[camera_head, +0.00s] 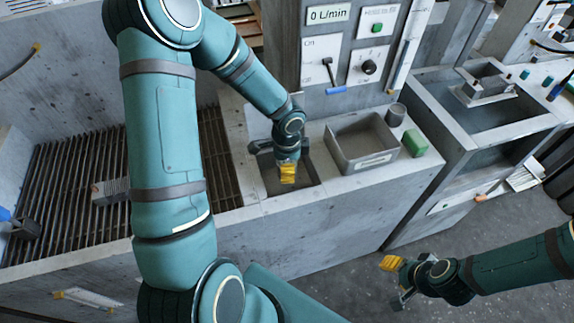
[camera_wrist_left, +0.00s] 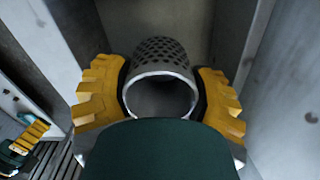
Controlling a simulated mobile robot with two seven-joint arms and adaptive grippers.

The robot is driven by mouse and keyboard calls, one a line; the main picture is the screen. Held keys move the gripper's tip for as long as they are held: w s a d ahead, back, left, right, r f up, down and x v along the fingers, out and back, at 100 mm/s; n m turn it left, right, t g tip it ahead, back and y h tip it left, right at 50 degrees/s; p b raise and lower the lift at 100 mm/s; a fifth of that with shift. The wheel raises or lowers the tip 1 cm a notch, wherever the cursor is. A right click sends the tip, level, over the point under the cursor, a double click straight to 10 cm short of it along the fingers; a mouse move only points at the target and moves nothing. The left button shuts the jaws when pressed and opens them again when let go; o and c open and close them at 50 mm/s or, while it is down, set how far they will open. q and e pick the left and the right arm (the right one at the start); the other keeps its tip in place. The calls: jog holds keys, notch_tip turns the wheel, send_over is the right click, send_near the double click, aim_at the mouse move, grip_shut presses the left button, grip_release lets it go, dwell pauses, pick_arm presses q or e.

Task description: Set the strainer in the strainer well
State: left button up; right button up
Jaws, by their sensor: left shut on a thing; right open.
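The strainer (camera_wrist_left: 165,60) is a grey perforated metal cup with a round rim, seen in the left wrist view. My left gripper (camera_wrist_left: 160,98) is shut on it, one yellow finger on each side. In the head view my left gripper (camera_head: 287,172) points down over a square dark opening, which looks like the strainer well (camera_head: 305,172), in the grey counter. The strainer is hidden there, and I cannot tell how deep it sits. My right gripper (camera_head: 396,281) is open and empty, low over the floor at the right.
A grey open bin (camera_head: 362,158), a grey cup (camera_head: 396,115) and a green block (camera_head: 415,143) stand right of the opening. A panel (camera_head: 362,66) with knobs rises behind. A slatted grate (camera_head: 60,190) lies left.

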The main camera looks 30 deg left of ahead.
pick_arm(q)
jog(key=shift+f, duration=0.25)
jog(key=shift+f+b, duration=1.25)
jog(key=shift+b, duration=0.1)
jog(key=shift+f, duration=0.15)
jog(key=shift+f+b, duration=1.1)
jog(key=shift+f, duration=0.1)
dwell(0.4)
jog(key=o, duration=1.4)
notch_tip(320, 180, up, 12)
jog(key=shift+r, duration=0.1)
